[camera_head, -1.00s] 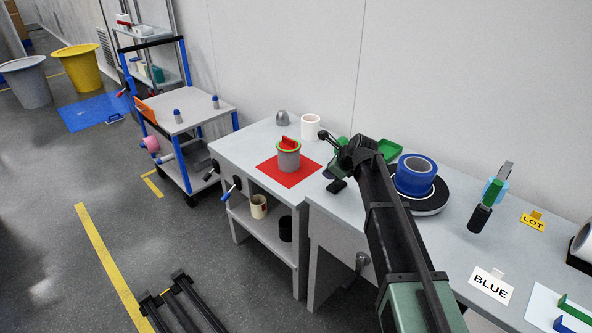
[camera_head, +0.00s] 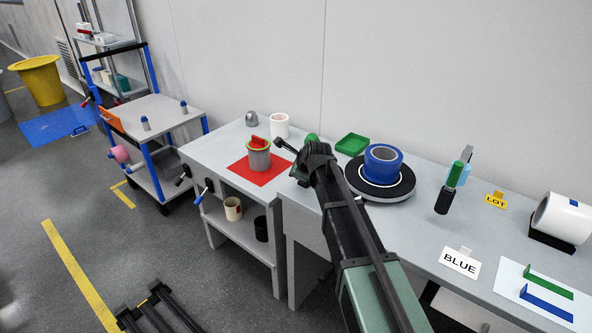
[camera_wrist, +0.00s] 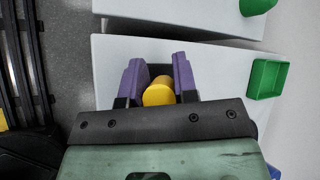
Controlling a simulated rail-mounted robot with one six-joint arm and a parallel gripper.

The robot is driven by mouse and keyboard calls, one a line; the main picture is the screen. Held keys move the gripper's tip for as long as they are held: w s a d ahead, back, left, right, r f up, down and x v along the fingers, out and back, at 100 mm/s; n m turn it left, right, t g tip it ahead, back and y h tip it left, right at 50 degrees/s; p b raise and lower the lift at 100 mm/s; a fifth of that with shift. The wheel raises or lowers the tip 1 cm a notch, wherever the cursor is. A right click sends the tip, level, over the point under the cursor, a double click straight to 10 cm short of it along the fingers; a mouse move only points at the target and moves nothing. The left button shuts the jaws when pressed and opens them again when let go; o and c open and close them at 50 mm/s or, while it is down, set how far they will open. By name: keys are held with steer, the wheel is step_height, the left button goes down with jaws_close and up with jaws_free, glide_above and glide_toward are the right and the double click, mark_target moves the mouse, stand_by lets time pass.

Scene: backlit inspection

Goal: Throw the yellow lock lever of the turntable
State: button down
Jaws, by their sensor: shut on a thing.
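The yellow lock lever shows in the wrist view as a yellow rounded knob (camera_wrist: 158,92) between the two purple fingers of my gripper (camera_wrist: 160,75). The gripper is shut on it. In the head view my own arm hides the lever and the fingertips, near the left end of the long grey bench. The turntable (camera_head: 405,188) is a round black disc with a white ring on that bench, just right of my arm. A blue roll (camera_head: 383,163) sits on it. The turntable is not visible in the wrist view.
A green tray (camera_head: 352,144) lies behind the turntable; it also shows in the wrist view (camera_wrist: 268,79). A grey canister (camera_head: 258,159) with a red handle stands on a red mat (camera_head: 240,170) at left. A "BLUE" sign (camera_head: 460,262) stands at the bench front.

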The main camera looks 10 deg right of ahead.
steer(key=c, duration=0.9)
jaws_free()
steer(key=p+v, duration=0.8)
steer(key=v, duration=0.3)
